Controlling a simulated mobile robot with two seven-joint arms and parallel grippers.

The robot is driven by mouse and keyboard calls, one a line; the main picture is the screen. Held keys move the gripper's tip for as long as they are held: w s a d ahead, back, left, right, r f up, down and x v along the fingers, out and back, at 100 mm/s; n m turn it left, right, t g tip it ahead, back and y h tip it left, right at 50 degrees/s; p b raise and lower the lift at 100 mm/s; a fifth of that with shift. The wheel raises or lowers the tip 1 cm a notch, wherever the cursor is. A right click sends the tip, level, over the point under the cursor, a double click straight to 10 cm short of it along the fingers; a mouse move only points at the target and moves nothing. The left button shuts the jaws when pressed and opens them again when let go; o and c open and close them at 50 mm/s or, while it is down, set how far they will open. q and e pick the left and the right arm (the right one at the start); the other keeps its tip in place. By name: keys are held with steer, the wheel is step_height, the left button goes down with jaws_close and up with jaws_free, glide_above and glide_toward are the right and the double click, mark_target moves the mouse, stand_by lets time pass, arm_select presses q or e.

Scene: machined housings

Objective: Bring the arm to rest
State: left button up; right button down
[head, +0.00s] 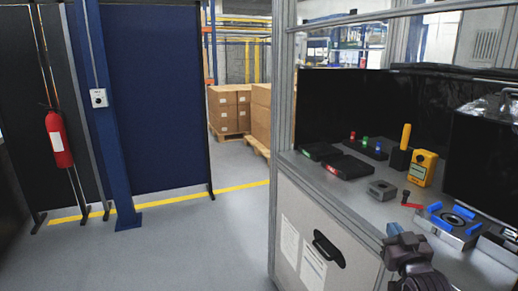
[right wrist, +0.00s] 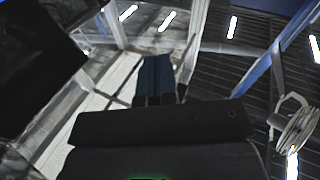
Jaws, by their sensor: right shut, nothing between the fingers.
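My right gripper (head: 394,230) is at the lower right of the head view, at the front edge of the workbench (head: 345,190). Its blue fingers are shut, with nothing between them. In the right wrist view the fingers (right wrist: 156,75) lie side by side and point up toward the ceiling lights. Part of my right arm shows below the gripper in the head view. My left gripper is in neither view.
A machined housing with blue pads (head: 447,224) sits right of the gripper. Farther back are a small grey block (head: 382,190), a yellow device (head: 422,167) and a red-handled part (head: 406,197). The grey frame post (head: 283,130) stands left. The floor (head: 200,240) is clear.

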steer(key=s+a+f+g, duration=0.2)
steer(key=s+f+g, duration=0.1)
steer(key=s+f, duration=1)
steer(key=s+a+f+g, duration=0.3)
steer(key=s+f+g, duration=0.1)
steer(key=s+f, duration=1)
steer(key=shift+s+a+f+y, duration=0.25)
steer(key=shift+s+y, duration=0.15)
steer(key=shift+s, duration=0.5)
steer(key=shift+d, duration=0.15)
